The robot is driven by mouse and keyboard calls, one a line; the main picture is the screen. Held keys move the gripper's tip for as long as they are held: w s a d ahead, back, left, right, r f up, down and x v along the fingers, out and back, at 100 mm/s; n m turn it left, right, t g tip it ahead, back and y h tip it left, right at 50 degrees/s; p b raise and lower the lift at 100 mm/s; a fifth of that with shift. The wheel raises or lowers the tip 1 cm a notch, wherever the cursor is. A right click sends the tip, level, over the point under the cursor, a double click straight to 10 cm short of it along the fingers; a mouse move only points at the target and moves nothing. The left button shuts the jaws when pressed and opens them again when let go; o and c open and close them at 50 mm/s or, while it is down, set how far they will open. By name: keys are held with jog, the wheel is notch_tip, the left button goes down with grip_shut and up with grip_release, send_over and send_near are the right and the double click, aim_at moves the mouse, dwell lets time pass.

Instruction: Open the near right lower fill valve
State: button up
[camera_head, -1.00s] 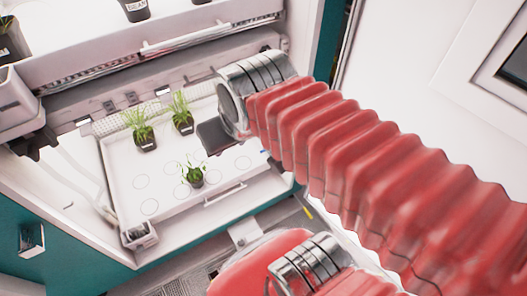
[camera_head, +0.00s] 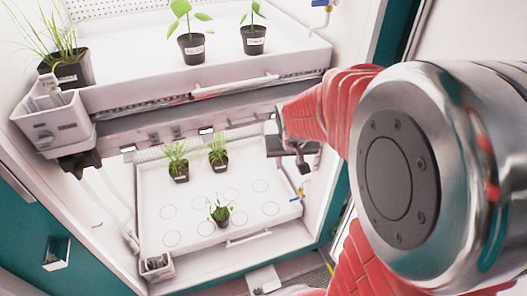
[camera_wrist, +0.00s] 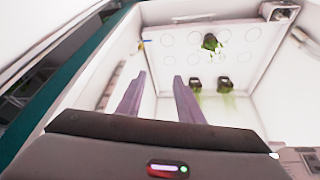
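The lower fill valve (camera_head: 302,187) is a small blue-and-yellow fitting at the right edge of the lower tray (camera_head: 165,257) in the head view. In the wrist view the small blue-and-yellow valve (camera_wrist: 145,42) shows beyond my left finger, near the chamber's side wall. It is too small to tell its handle position. My gripper (camera_wrist: 162,77) has its two fingers apart, with nothing between them. In the head view my dark gripper (camera_head: 303,158) reaches in over the lower tray's right side, above the valve and apart from it.
Three potted plants (camera_head: 219,213) stand on the lower tray. The upper shelf (camera_head: 215,62) with more pots hangs above my gripper. Another blue-handled valve (camera_head: 321,4) is at the upper right. A white box (camera_head: 52,122) is at the left. Teal frame edges border the opening.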

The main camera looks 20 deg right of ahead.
jog(key=w+d+f+m+g, duration=0.1)
jog(key=w+d+f, duration=0.1)
jog(key=d+f, duration=0.7)
jog(key=w+d+f+m, duration=0.15)
jog(key=d+f, duration=0.25)
jog(key=f, duration=0.8)
jog(key=s+d+f+m+t, duration=0.1)
jog(key=s+d+f+m, duration=0.1)
jog(key=f, duration=1)
jog(key=s+d+f+m+t, duration=0.1)
jog(key=s+d+f, duration=0.1)
jog(key=f, duration=0.9)
jog(key=s+d+f+m+t, duration=0.1)
jog(key=s+d+f+m, duration=0.15)
jog(key=f, duration=0.95)
jog(key=w+a+r+m+t+y, duration=0.1)
jog(key=w+a+r+m+t, duration=0.4)
jog(key=t, duration=0.7)
notch_tip(320, 180, up, 2)
jog(key=shift+w+r+m, duration=0.1)
jog(key=shift+w+m, duration=0.35)
jog(key=shift+m, duration=0.45)
